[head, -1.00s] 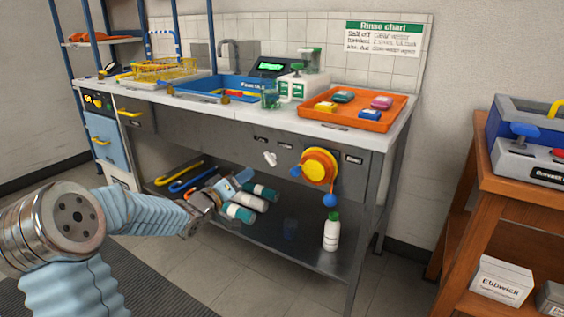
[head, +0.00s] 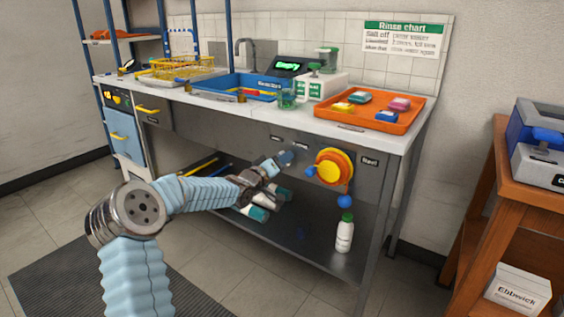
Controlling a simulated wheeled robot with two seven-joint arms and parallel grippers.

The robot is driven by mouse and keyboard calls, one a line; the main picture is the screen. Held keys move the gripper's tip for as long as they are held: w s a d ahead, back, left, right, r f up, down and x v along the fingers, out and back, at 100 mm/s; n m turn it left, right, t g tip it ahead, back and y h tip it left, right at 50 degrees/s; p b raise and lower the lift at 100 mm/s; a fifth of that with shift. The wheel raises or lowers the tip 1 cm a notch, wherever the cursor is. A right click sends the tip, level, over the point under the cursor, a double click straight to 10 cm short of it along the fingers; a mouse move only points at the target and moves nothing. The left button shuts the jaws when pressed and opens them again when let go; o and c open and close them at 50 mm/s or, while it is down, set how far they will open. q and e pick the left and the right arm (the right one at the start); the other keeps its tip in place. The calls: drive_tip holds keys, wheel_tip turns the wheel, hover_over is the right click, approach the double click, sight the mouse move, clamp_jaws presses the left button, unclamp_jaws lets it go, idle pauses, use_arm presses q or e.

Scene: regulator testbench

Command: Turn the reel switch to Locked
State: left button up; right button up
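The reel (head: 329,168), yellow and orange with a blue ball hanging below it, is mounted on the grey front panel of the bench. To its left are two small dark labels (head: 288,143), too small to read. The white switch lever below these labels is hidden now, or nearly so, behind my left gripper. My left gripper (head: 286,159) reaches in from the left with its tips at the lever's place. I cannot tell whether it touches the lever or whether its fingers are open. My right gripper is not in view.
Another dark label (head: 370,161) is right of the reel. A white bottle with a green cap (head: 345,234) and lying bottles are on the lower shelf (head: 310,255). An orange tray (head: 372,110) and a blue basin (head: 235,88) are on top. A wooden stand (head: 510,215) is at right.

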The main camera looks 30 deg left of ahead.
use_arm(q)
clamp_jaws()
drive_tip(key=shift+f, duration=0.1)
drive_tip(key=shift+a+m+b, duration=0.15)
drive_tip(key=shift+m+b, duration=4.65)
drive_tip(key=shift+m, duration=4.1)
unclamp_jaws()
